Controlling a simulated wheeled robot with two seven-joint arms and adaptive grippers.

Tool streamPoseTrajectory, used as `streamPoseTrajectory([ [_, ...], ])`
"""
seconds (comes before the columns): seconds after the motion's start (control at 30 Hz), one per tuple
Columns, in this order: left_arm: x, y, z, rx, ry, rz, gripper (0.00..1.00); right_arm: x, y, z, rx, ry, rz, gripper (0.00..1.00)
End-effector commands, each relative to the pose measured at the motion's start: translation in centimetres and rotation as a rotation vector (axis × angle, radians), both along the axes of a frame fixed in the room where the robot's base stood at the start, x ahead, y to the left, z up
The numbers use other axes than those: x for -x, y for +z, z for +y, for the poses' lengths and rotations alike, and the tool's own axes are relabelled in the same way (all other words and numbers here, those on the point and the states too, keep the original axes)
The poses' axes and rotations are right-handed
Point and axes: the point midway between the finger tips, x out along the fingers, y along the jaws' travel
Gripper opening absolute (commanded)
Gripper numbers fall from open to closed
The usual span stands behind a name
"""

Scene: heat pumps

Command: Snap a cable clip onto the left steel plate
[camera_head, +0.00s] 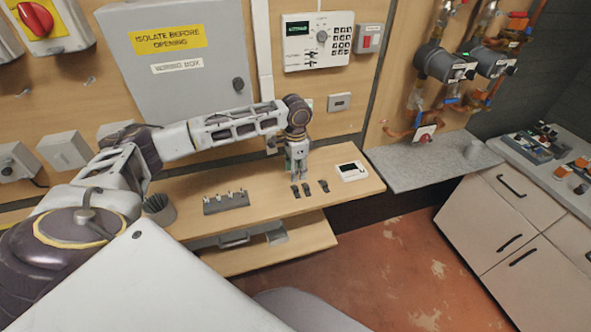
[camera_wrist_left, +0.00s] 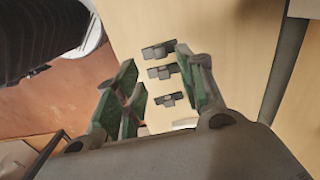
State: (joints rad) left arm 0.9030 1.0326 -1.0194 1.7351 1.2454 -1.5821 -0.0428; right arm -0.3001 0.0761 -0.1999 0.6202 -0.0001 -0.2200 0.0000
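Three small dark cable clips (camera_head: 307,190) lie in a row on the wooden shelf; they also show in the left wrist view (camera_wrist_left: 163,72). My left gripper (camera_head: 299,172) points down just above and behind the clips. In the left wrist view its green-padded fingers (camera_wrist_left: 156,62) stand apart, with the clips visible through the gap and nothing held. A small grey plate (camera_head: 340,102) is on the wooden wall, right of my left wrist. A similar pale plate (camera_head: 308,103) beside it is partly hidden by my arm, and I cannot tell if it is the left steel plate. My right gripper is not visible.
A white device with a dark screen (camera_head: 351,171) lies right of the clips. A dark rack with small upright pieces (camera_head: 226,204) and a grey cup (camera_head: 160,209) stand to the left. The shelf (camera_head: 262,212) is clear in front. A grey worktop (camera_head: 425,166) adjoins on the right.

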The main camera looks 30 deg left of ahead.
Motion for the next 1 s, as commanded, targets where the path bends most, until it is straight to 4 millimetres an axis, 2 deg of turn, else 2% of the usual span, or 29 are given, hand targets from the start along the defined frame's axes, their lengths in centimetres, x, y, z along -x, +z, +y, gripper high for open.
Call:
streamPoseTrajectory([
  [0.03,0.0,-0.5,0.0,0.000,0.000,0.000,0.39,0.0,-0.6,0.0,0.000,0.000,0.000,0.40],
  [0.83,0.0,-4.1,0.0,0.000,0.000,-0.001,0.39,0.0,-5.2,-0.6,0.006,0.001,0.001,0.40],
  [1.0,0.1,-5.3,0.0,0.000,0.000,0.003,0.39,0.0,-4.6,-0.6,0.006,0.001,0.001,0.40],
])
